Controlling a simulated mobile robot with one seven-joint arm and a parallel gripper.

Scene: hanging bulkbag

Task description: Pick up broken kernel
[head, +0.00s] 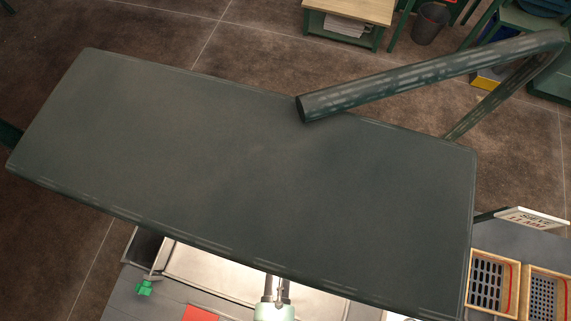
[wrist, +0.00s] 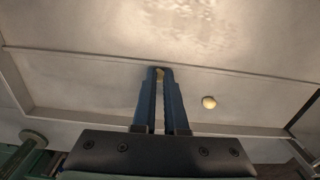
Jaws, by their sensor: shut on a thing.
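In the wrist view my gripper (wrist: 160,78) has its two blue fingers close together, shut on a small pale yellow kernel piece (wrist: 159,72) at the tips. Most of the piece is hidden between the fingers, so its broken shape cannot be made out. A second, rounder pale yellow kernel (wrist: 209,102) lies to the right of the fingers, apart from them, on a light tray surface (wrist: 90,85). In the head view neither kernel can be seen. A large dark panel covers much of that view.
The dark panel (head: 250,170) and a dark tube (head: 430,75) stand over the work area. The pale tray (head: 210,268) shows below the panel's edge. Sieve boxes (head: 493,282) and a white sign (head: 532,218) are at right. A red patch (head: 200,313) lies at lower left.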

